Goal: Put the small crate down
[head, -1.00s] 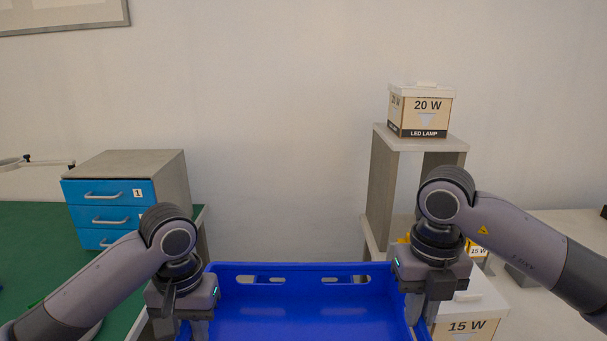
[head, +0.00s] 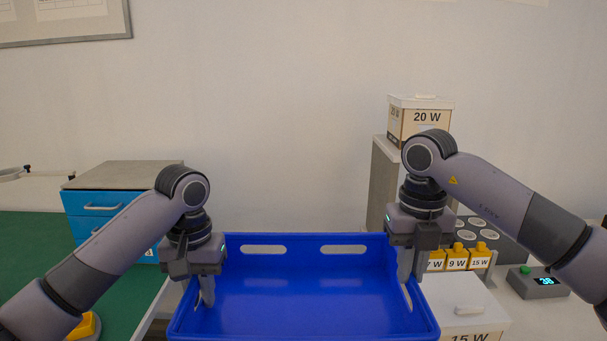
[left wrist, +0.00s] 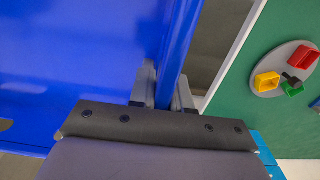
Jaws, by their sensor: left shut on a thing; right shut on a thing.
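The small crate (head: 300,283) is blue, open-topped and looks empty in the head view. It is held level between my two grippers, in front of the gap between the green table and the table on the right. My left gripper (head: 205,285) is shut on the crate's left wall. In the left wrist view its fingers (left wrist: 165,95) straddle the blue wall (left wrist: 178,50). My right gripper (head: 408,277) is shut on the crate's right wall. The crate's underside is hidden, so I cannot tell whether anything touches it.
A green-topped table (head: 30,255) with a blue drawer unit (head: 125,200) stands left. At right are a 15 W box (head: 465,315), yellow-topped blocks (head: 457,258), a display device (head: 540,282) and a 20 W box (head: 420,118) on a shelf. A plate with coloured pieces (left wrist: 285,68) lies on the green top.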

